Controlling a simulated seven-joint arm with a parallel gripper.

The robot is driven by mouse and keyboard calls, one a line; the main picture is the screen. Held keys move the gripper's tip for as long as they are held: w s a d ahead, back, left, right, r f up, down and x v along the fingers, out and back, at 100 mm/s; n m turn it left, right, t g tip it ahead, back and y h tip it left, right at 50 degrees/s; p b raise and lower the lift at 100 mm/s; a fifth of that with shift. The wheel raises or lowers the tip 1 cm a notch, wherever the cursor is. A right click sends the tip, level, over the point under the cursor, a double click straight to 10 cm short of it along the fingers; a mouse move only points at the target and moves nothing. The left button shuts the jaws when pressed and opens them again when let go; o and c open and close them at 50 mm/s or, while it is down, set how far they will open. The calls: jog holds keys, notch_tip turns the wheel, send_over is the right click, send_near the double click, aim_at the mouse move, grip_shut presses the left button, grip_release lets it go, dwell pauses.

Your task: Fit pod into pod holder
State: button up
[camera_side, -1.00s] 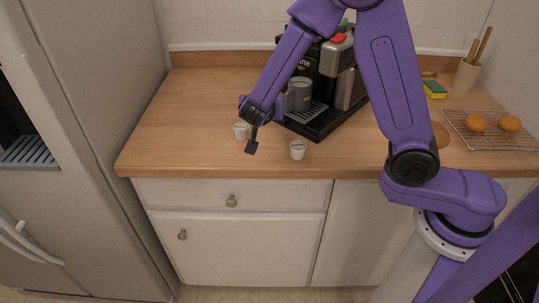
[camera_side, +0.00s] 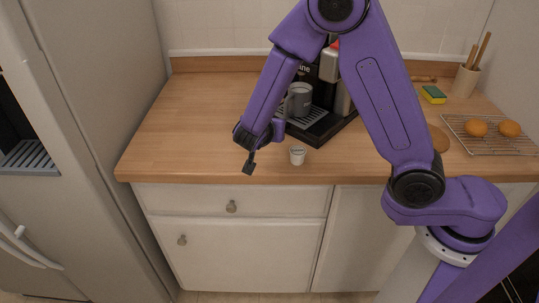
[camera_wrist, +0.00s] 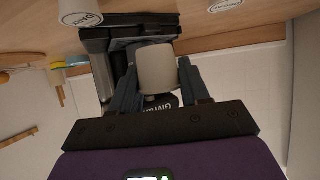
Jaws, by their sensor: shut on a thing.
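My gripper (camera_wrist: 159,68) is shut on a pale, cup-shaped pod (camera_wrist: 157,68), with one finger on each side of it. In the side view my gripper (camera_side: 249,168) hangs above the counter's front-left area, and the held pod cannot be made out there. A white pod (camera_side: 297,156) stands on the counter right of my gripper; it also shows in the wrist view (camera_wrist: 80,14). Another pod (camera_wrist: 225,5) is at that view's top edge. The black and silver coffee machine (camera_side: 327,118) stands behind, partly covered by my arm. I cannot make out the pod holder.
A grey mug (camera_side: 299,98) stands on the machine's drip tray. A sponge (camera_side: 433,94), a rack (camera_side: 480,142) with two round orange-brown items, and a utensil cup (camera_side: 466,81) are at the right. The counter's left side is clear.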

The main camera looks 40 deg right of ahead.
aim_at(270, 161)
jog(key=shift+f, duration=4.05)
jog(key=shift+f, duration=0.2)
jog(key=o, duration=1)
